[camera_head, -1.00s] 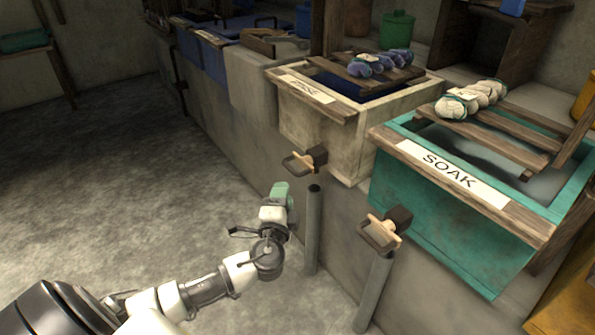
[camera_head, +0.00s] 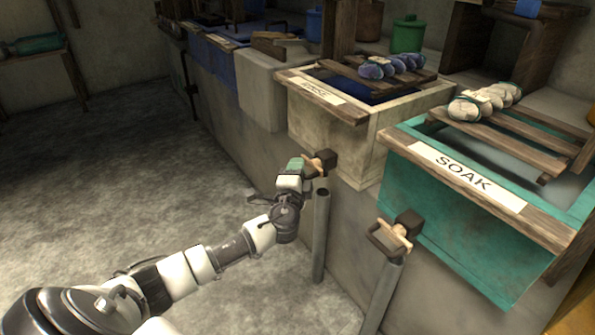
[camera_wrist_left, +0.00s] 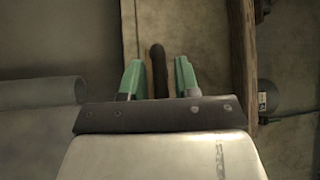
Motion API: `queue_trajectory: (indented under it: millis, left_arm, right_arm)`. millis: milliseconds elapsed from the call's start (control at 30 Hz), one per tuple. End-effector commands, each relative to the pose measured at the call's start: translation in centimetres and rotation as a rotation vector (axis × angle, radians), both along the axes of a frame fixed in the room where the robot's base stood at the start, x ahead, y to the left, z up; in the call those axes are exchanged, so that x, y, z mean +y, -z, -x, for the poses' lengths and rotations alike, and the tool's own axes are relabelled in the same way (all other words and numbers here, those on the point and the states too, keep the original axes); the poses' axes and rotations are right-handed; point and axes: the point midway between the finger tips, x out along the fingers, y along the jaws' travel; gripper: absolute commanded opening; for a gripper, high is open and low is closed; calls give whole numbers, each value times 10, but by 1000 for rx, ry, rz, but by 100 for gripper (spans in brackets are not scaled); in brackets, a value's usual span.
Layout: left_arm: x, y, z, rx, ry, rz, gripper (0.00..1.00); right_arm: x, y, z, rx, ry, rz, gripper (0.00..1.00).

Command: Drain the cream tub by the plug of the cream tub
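The cream tub (camera_head: 340,138) stands at the centre, with a labelled wooden board along its front top edge and dark blue liquid inside. Its plug (camera_head: 327,158), a dark block with a light wooden handle, sticks out low on the front. My left gripper (camera_head: 302,168) is at the plug and partly hides the handle. In the left wrist view, the green fingers of my left gripper (camera_wrist_left: 158,78) are apart. A dark upright bar (camera_wrist_left: 158,62), seemingly part of the plug, shows between them with gaps either side. My right gripper is not in view.
A grey drain pipe (camera_head: 321,240) stands under the plug, close to my left wrist. The teal SOAK tub (camera_head: 445,215) at the right has a similar plug (camera_head: 397,235) and pipe. Blue tubs (camera_head: 212,60) lie further back. The floor at left is clear.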

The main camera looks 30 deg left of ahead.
Motion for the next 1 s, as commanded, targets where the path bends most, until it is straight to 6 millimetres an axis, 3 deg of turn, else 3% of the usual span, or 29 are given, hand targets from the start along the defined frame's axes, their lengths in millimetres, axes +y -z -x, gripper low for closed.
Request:
queue_trajectory:
  millis: [33,200,467,733,1000]
  left_arm:
    - [0,0,0,0,0,0,23]
    - [0,0,0,0,0,0,0]
    - [1,1,2,1,0,0,0]
    - [10,1,25,1,1,3,0]
    - [10,0,25,-1,1,2,0]
  right_arm:
    - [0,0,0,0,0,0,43]
    - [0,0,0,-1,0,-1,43]
    - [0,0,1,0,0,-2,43]
    - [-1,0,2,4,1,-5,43]
    - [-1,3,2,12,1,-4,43]
